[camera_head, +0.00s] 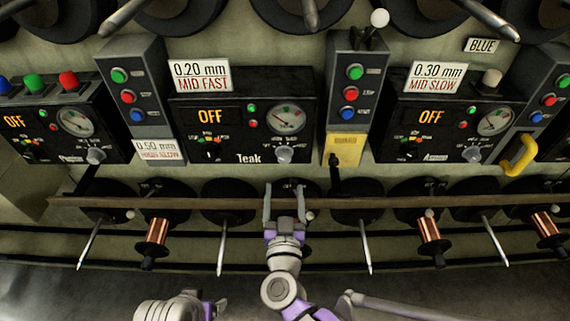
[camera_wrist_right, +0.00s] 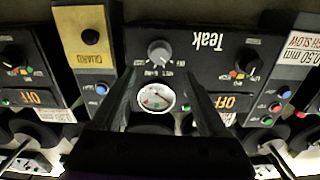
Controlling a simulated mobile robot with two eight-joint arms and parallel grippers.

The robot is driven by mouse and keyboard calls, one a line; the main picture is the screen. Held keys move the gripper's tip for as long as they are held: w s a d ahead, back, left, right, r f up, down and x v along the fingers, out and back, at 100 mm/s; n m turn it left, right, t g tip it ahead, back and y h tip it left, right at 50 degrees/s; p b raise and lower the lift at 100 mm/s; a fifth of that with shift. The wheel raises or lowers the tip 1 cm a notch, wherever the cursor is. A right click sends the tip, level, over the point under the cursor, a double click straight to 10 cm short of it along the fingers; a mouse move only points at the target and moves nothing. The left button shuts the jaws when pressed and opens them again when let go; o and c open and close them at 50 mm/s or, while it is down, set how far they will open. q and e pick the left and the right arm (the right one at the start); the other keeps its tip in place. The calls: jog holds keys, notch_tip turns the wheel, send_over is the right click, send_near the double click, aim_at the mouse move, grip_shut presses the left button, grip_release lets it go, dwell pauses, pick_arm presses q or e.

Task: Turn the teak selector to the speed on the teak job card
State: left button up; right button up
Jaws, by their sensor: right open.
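The black Teak panel (camera_head: 240,132) is in the middle of the head view; its display reads OFF. A white card (camera_head: 201,77) at its top reads "0.20 mm MID FAST". Its lower edge has a grey knob (camera_head: 284,154) under a gauge and a small black knob (camera_head: 209,150) among coloured marks; their settings are too small to read. My right gripper (camera_head: 284,203) is open and empty below the panel. In the right wrist view, the upside-down grey knob (camera_wrist_right: 160,53) shows beyond and between the open fingers (camera_wrist_right: 160,80).
A brown rail (camera_head: 150,203) runs across below the panels, with black spool holders and several copper spools (camera_head: 156,230). Button pillars flank the panel; the right one has a yellow guard plate (camera_head: 344,150). Another card (camera_head: 159,150) reads "0.50 mm HIGH SLOW".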

aim_at(284, 160)
jog(key=w+b, duration=0.1)
jog(key=w, duration=0.9)
jog(key=shift+w+r, duration=0.15)
grip_shut()
